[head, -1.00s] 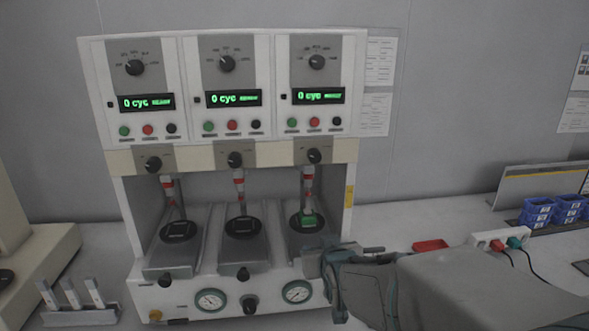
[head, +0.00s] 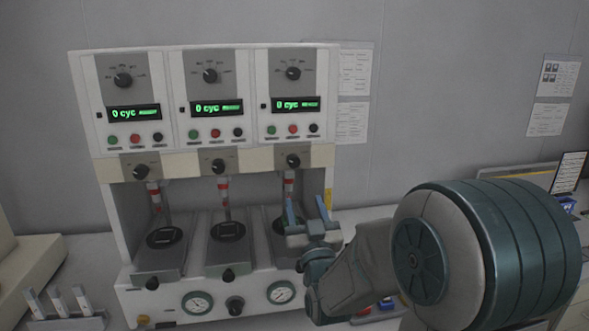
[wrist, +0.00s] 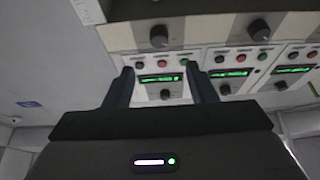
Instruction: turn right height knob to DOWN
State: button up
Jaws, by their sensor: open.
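The right height knob (head: 293,161) is a black round knob on the beige strip below the right-hand display. It also shows near the top of the wrist view (wrist: 159,36), where the panel appears upside down. Its pointer and DOWN mark are too small to read. My gripper (head: 306,204) is open and empty, fingers pointing up, below and slightly right of the knob in the head view. In the wrist view the two dark fingers (wrist: 159,70) stand apart, with the knob beyond them and roughly centred. The gripper appears apart from the knob and partly hides the right station.
The middle (head: 218,166) and left (head: 140,171) height knobs sit on the same strip. Several coloured buttons and dial knobs are above. Rods hang over the sample stations. Gauges (head: 281,292) line the front.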

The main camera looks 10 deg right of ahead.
aim_at(294, 166)
jog(key=p+x, duration=0.3)
jog(key=x, duration=0.9)
jog(key=shift+w+d+p, duration=0.1)
jog(key=shift+w+p, duration=0.05)
jog(key=shift+p, duration=0.2)
jog(key=shift+f, duration=0.1)
jog(key=c, duration=1)
